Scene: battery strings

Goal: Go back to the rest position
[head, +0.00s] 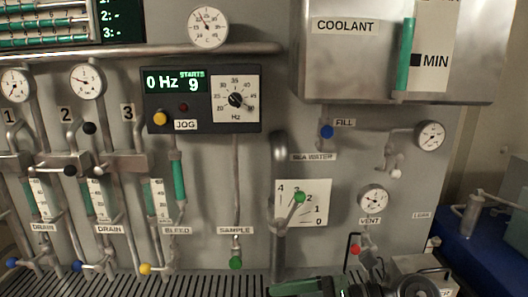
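Neither of my grippers can be made out in the head view. A grey wall panel fills the picture, with the black control box (203,99) reading "0 Hz" and "STARTS 9" at its upper middle. The box has a yellow JOG button (160,118) and a round Hz dial (236,100).
The COOLANT tank (345,60) juts out at the upper right. Valve knobs stand out along the bottom: blue (12,262), yellow (145,268), green (235,263) and red (355,249). A slotted grating (200,285) runs below. A blue bench (480,235) stands at the right.

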